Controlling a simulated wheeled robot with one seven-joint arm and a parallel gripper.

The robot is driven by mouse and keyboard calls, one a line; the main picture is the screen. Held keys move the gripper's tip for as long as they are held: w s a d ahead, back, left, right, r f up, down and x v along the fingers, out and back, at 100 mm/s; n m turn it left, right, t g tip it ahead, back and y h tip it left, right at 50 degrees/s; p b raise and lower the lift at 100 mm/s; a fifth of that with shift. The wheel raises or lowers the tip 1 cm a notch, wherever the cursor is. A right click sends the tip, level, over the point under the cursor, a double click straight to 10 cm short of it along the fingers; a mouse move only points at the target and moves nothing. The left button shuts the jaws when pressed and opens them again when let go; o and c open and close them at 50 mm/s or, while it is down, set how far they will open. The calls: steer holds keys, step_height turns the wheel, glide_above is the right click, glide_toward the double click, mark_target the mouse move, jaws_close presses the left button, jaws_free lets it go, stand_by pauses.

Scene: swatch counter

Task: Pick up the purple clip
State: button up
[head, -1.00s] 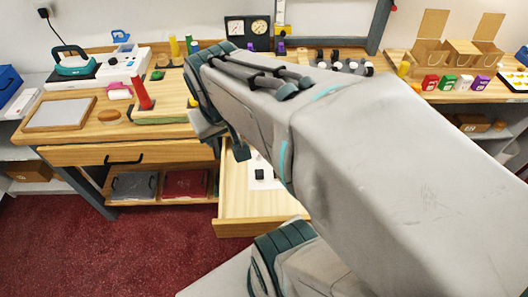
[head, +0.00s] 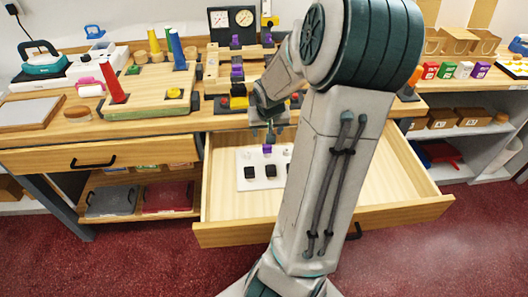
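A small purple piece (head: 267,149), which looks like the purple clip, shows just below my gripper (head: 268,139), over the open drawer. My gripper points down, with its fingertips at or just above the purple piece. The fingers are small and dark here, so I cannot tell whether they are open or shut on it. I also cannot tell whether the piece rests on the white card (head: 244,183) in the drawer or hangs above it. Black pieces (head: 250,171) sit on the card. My arm hides the card's right part.
The open drawer (head: 215,210) has a bare floor at its right. Other purple pieces (head: 237,72) stand on the counter. Gauges (head: 231,22) stand behind.

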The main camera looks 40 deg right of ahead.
steer(key=b, duration=0.3)
glide_toward(267, 146)
steer(key=x, duration=0.5)
steer(key=shift+a, duration=0.2)
steer(key=shift+d+b+x, duration=0.15)
steer(key=shift+b+x, duration=0.35)
steer(key=shift+x, duration=0.9)
steer(key=shift+d+b+x, duration=0.15)
steer(key=shift+b+x, duration=0.35)
steer(key=shift+x, duration=0.9)
steer(key=shift+r, duration=0.15)
steer(key=c, duration=1.1)
